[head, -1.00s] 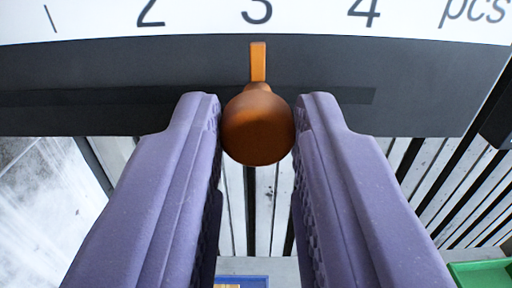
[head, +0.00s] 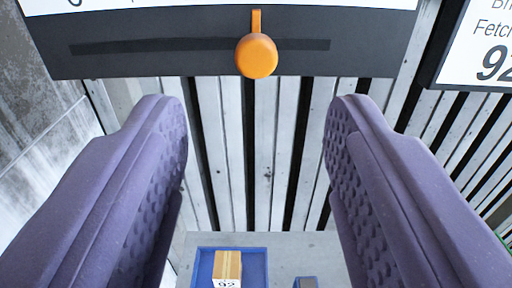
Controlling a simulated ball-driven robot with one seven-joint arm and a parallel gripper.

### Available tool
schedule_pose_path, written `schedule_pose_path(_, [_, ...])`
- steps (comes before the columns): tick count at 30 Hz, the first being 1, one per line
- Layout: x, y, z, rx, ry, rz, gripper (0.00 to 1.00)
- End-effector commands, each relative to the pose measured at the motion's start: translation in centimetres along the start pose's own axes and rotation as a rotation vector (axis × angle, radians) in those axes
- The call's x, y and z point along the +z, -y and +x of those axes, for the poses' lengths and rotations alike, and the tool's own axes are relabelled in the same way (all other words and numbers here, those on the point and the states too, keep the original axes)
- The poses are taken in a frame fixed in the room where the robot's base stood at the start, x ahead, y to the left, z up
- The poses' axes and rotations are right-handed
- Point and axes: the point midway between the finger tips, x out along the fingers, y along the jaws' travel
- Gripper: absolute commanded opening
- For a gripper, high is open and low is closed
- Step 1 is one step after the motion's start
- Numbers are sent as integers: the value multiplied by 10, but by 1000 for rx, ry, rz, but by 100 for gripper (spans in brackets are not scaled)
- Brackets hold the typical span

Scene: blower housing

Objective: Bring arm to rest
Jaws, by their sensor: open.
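My gripper (head: 256,105) shows as two purple fingers with textured inner pads. The fingers are wide apart with nothing between them. An orange round knob (head: 257,56) with a small upright pointer sits on a dark panel (head: 120,45) ahead of the gripper. The knob is clear of both fingers and above the gap between them in the picture.
A slatted grey wall (head: 235,150) stands behind the panel. A blue tray (head: 259,265) holding a cardboard box (head: 227,267) marked 92 is at the bottom. A screen with text (head: 480,50) is at the upper right.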

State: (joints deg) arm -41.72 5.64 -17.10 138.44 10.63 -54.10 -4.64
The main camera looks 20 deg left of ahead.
Motion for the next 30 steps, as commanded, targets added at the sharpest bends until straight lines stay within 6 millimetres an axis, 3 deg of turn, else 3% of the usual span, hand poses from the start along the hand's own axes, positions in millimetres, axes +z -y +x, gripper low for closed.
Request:
schedule_pose_path(12, [0, 0, 0, 1, 0, 1, 52])
schedule_pose_path(16, [7, -9, 9, 10, 7, 17, 52])
schedule_pose_path(23, [12, -64, 33, 57, 63, 69, 52])
schedule_pose_path(26, [0, -93, 25, 88, 92, 73, 52])
schedule_pose_path(30, [-17, -131, -12, 149, 136, 62, 52])
